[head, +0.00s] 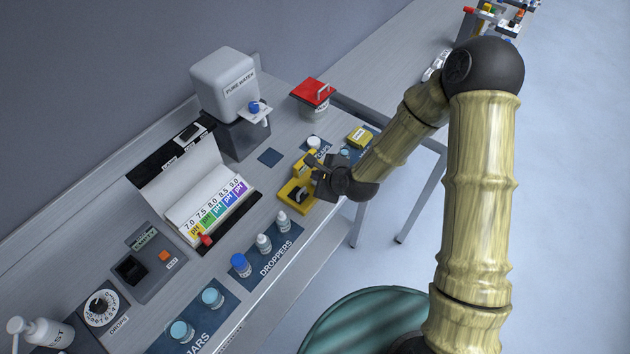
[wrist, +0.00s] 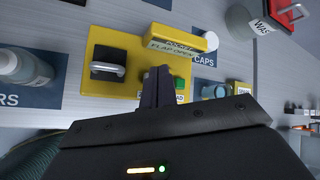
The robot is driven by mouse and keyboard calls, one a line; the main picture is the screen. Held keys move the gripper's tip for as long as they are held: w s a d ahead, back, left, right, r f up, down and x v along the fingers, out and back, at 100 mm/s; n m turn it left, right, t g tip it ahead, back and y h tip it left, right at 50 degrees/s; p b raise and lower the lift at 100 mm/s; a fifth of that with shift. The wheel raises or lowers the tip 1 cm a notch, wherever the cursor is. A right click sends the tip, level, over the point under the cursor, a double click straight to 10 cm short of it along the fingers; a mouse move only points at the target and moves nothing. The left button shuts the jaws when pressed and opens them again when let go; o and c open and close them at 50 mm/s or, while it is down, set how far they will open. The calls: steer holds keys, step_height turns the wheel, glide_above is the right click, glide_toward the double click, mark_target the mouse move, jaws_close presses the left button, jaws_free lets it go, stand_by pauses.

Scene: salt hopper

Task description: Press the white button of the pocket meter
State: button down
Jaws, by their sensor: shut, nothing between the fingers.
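The yellow pocket meter (head: 287,189) lies on the bench in the head view, beside my gripper (head: 318,178). In the wrist view the meter (wrist: 128,42) shows a dark well with a metal handle (wrist: 107,69), a raised yellow bar (wrist: 176,38) lettered "FLAP OPEN", and a green patch (wrist: 179,82). My gripper (wrist: 158,70) is shut and empty, its fingertips over the lower right part of the meter. I cannot tell from these views whether they touch it. I cannot make out a white button; the fingers cover part of the meter's face.
Dropper bottles (head: 264,242) stand left of the meter in the head view, with a white bottle (wrist: 25,67) close by in the wrist view. A small yellow block (head: 358,137), a red-lidded container (head: 312,95) and the pure water dispenser (head: 226,88) stand farther back.

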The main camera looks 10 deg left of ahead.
steer(key=shift+f, duration=0.1)
stand_by(0.5)
steer(key=shift+f+b, duration=0.3)
steer(key=shift+b, duration=0.05)
steer(key=shift+f+b, duration=0.45)
steer(key=shift+f, duration=0.1)
stand_by(0.8)
steer(key=shift+r, duration=0.15)
steer(key=shift+r+p, duration=0.75)
steer(key=shift+r, duration=0.05)
step_height(320, 180, up, 5)
steer(key=p, duration=0.4)
stand_by(0.9)
